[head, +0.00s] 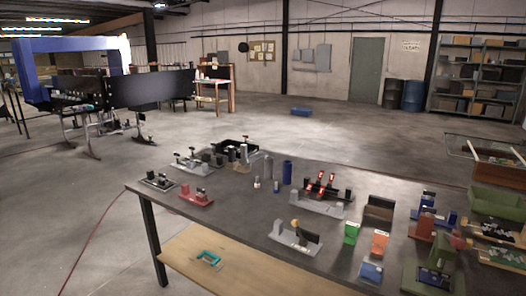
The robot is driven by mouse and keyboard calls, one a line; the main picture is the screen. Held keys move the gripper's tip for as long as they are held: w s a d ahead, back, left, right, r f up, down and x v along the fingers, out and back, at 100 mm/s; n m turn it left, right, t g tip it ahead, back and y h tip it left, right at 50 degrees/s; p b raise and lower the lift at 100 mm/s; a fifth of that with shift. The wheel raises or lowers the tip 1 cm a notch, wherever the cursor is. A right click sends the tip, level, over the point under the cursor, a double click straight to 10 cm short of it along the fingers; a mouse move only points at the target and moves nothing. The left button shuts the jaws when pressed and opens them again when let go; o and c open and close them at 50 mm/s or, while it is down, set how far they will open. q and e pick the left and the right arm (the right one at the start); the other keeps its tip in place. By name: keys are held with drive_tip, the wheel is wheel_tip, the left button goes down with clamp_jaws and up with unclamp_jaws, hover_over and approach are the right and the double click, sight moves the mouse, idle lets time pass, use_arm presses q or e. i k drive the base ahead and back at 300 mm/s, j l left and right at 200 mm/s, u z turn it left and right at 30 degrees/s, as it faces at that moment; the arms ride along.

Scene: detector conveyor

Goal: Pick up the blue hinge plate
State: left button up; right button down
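I cannot make out with certainty which blue part is the hinge plate. A small flat blue piece (371,271) lies near the front edge of the dark table (240,212), below an orange block. Blue parts (428,214) also sit in a fixture at the table's right. A teal, frame-like piece (208,258) rests on the lower wooden surface in front. Neither of my grippers shows in the head view.
Several clamp-like fixtures (318,203) and a blue cylinder (287,171) crowd the table. A green bin (497,204) stands at right. A blue arched machine (38,70) is far left.

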sight(432, 278)
drive_tip(key=z, duration=1.3)
